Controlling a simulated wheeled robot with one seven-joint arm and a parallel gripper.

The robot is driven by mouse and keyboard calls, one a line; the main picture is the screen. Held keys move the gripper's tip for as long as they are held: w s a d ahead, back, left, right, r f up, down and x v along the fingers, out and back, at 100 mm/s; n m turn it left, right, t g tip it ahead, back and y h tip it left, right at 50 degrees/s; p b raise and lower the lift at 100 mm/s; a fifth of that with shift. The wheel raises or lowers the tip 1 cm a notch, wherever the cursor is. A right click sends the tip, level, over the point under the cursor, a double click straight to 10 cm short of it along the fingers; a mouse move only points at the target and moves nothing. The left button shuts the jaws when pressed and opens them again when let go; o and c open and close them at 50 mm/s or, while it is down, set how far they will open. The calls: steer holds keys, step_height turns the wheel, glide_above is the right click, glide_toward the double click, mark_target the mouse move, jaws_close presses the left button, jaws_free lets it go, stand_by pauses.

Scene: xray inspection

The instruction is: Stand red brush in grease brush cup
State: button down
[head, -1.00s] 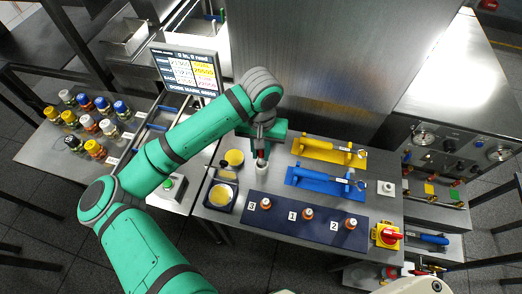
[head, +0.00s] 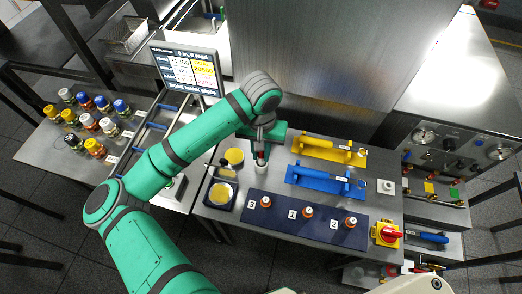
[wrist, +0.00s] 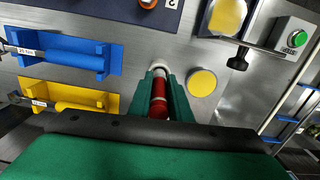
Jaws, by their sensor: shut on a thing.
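My gripper (head: 262,151) is shut on the red brush (wrist: 159,98), which stands roughly upright between the green fingers (wrist: 162,92). The brush has a red body with a pale band; a bit of red also shows in the head view (head: 261,154). Its lower end points at a small whitish cup (head: 260,169) on the table, taken to be the grease brush cup. In the wrist view the cup's pale rim (wrist: 159,66) shows at the brush's far end. I cannot tell how far the brush tip sits inside the cup.
Yellow pad (head: 234,156) and yellow dish (head: 221,195) lie left of the cup. Yellow (head: 325,151) and blue (head: 325,179) tools on stands lie to the right. A dark numbered board (head: 300,222) with several orange-ringed pieces is in front.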

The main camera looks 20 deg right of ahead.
mark_target(261, 158)
steer(key=shift+f, duration=1.8)
steer(key=c, duration=1.5)
jaws_free()
steer(key=shift+c, duration=0.2)
step_height(261, 158, up, 11)
steer(key=shift+f, duration=0.1)
